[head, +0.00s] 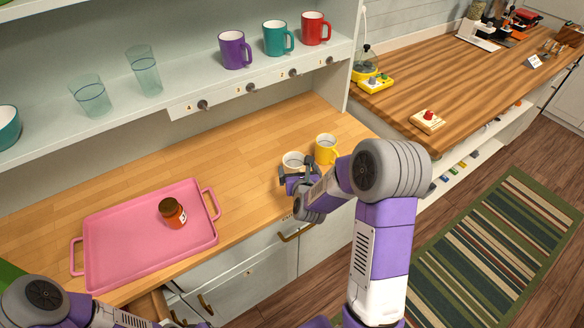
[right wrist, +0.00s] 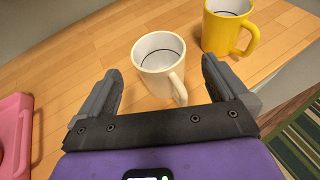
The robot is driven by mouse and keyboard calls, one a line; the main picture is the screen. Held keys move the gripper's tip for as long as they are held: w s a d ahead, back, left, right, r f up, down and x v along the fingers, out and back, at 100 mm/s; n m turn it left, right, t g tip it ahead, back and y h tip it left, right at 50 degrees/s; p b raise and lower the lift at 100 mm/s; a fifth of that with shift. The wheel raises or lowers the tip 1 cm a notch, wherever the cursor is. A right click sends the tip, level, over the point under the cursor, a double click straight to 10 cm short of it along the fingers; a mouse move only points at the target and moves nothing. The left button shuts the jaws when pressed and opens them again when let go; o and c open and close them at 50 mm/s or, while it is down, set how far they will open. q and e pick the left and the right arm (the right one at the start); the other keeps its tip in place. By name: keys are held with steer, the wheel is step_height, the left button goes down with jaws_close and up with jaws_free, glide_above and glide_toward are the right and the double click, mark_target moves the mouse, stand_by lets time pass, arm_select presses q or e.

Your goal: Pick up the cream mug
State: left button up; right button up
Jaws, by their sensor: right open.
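The cream mug (head: 292,160) stands upright on the wooden counter, partly hidden by my right gripper (head: 298,180) in the head view. In the right wrist view the cream mug (right wrist: 158,64) is just beyond the fingertips, between their lines, with its handle towards the gripper and to the right. My right gripper (right wrist: 157,78) is open and empty. My left arm enters the head view at the bottom left; its gripper is not visible.
A yellow mug (head: 325,150) stands close to the right of the cream mug. A pink tray (head: 120,250) with a brown jar (head: 172,212) lies to the left. A shelf (head: 150,110) with cups and glasses hangs above the counter. The counter (head: 245,165) between tray and mugs is clear.

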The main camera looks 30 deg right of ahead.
mark_target(293, 156)
steer(key=shift+p+x, duration=0.3)
steer(key=shift+x, duration=3.25)
steer(key=shift+a+r, duration=0.1)
steer(key=shift+c, duration=0.5)
steer(key=shift+r, duration=0.1)
steer(key=c, duration=0.9)
step_height(293, 156, up, 10)
steer(key=shift+p, duration=0.45)
steer(key=shift+c, duration=0.2)
